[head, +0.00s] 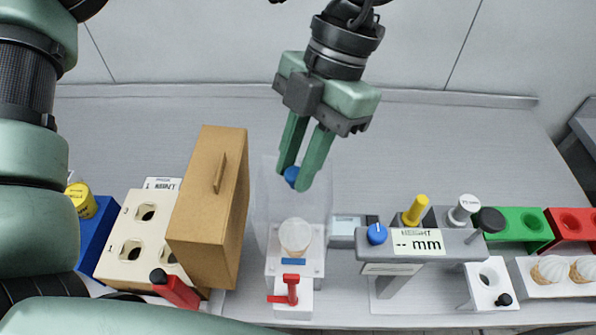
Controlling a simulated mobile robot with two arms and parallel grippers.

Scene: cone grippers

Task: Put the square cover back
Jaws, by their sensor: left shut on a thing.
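The square cover (322,205) is a clear, see-through box with a blue knob (291,176) on top. My left gripper (303,182) comes down from above and is shut on the blue knob. The cover is upright, and its faint walls show around and above a pale cup (295,236) on a small white stand (312,268). I cannot tell whether its lower edge touches the stand. My right gripper is not in view.
A tall tan box (208,225) with a handle stands close on the left, beside a cream block with holes (130,237). A red-handled clamp (290,290) sits in front. A grey gauge with an "mm" label (418,242) stands right. Green (522,228) and red holders are further right.

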